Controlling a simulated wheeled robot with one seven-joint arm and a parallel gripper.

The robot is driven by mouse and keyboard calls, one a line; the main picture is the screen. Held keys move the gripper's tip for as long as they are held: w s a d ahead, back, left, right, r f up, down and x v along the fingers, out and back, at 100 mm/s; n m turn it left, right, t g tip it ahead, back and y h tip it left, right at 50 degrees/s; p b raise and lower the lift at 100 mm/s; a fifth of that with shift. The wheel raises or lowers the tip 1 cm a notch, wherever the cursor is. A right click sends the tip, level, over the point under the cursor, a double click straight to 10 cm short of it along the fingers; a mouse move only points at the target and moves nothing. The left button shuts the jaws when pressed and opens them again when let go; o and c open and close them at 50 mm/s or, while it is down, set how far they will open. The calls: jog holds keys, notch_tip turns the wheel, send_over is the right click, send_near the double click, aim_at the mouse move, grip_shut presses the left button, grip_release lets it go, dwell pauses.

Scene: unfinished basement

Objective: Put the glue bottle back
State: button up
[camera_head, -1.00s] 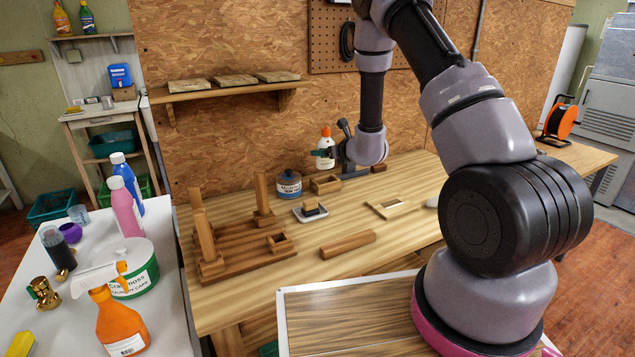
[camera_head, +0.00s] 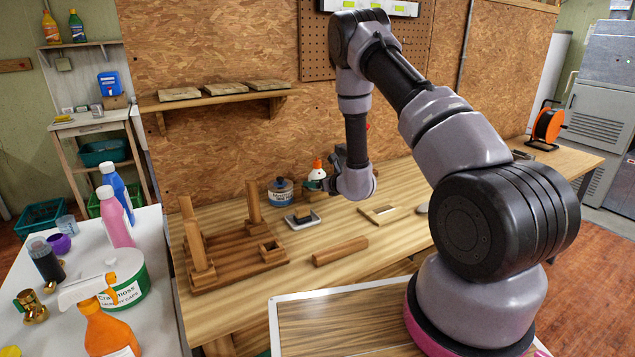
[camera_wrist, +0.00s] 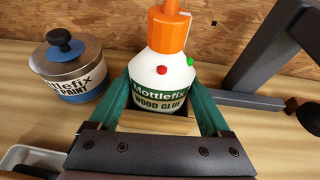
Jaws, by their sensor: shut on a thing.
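The glue bottle (camera_wrist: 165,82) is white with an orange cap and a wood glue label. It stands upright between the green fingers of my gripper (camera_wrist: 162,110) in the wrist view. My gripper is shut on it. In the head view the bottle (camera_head: 317,171) shows just left of my gripper (camera_head: 320,184), low over the back of the workbench. An edge of a wooden box (camera_wrist: 157,123) shows at the bottle's lower front. The bottle's base is hidden, so I cannot tell whether it rests inside the box.
A small tray (camera_head: 302,219), a wooden frame (camera_head: 384,213) and a wooden bar (camera_head: 340,251) lie in front. A dark object (camera_wrist: 275,60) stands right of the bottle.

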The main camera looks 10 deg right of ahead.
jog(key=o, duration=1.2)
